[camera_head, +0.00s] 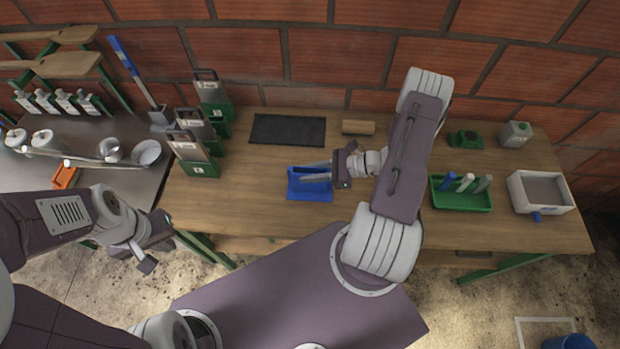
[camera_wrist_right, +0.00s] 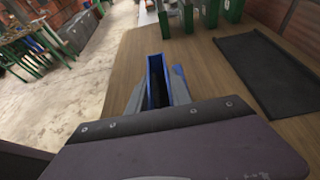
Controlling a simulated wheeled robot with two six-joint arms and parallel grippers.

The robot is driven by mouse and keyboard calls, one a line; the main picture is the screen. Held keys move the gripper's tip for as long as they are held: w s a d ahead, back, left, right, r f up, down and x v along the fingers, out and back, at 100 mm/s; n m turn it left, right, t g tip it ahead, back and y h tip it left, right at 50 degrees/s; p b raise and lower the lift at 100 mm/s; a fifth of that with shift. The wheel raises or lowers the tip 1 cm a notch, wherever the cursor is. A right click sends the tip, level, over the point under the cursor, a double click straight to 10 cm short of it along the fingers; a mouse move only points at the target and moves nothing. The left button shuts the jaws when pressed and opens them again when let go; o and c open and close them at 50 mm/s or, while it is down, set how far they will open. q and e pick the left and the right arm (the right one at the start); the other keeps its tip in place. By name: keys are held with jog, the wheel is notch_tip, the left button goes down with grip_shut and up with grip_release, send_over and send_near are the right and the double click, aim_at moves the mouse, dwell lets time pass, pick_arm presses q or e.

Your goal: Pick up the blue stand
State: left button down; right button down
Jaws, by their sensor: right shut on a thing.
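The blue stand (camera_head: 309,190) is near the front middle of the wooden table. My right gripper (camera_head: 318,171) reaches in from the right and is shut on the blue stand. In the right wrist view the blue stand (camera_wrist_right: 156,78) shows as a narrow open-topped box between the two grey fingers (camera_wrist_right: 159,95). It looks upright, at or close to the tabletop; I cannot tell whether it touches. My left gripper (camera_head: 151,251) hangs off the table's front left, apart from the stand. Its finger opening is not clear.
A dark mat (camera_head: 288,130) lies behind the stand. Green-based containers (camera_head: 193,155) stand at the left. A green tray (camera_head: 461,193) with small cylinders and a white box (camera_head: 540,190) are at the right. A wooden block (camera_head: 358,127) lies at the back.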

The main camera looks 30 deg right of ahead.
dwell(0.8)
jog(key=shift+r, duration=0.6)
jog(key=s+d+r+b, duration=0.2)
jog(key=s+d+r, duration=0.3)
jog(key=d+r, duration=0.5)
jog(key=shift+s+d+b, duration=0.15)
jog(key=shift+d+b, duration=0.05)
jog(key=shift+b, duration=0.2)
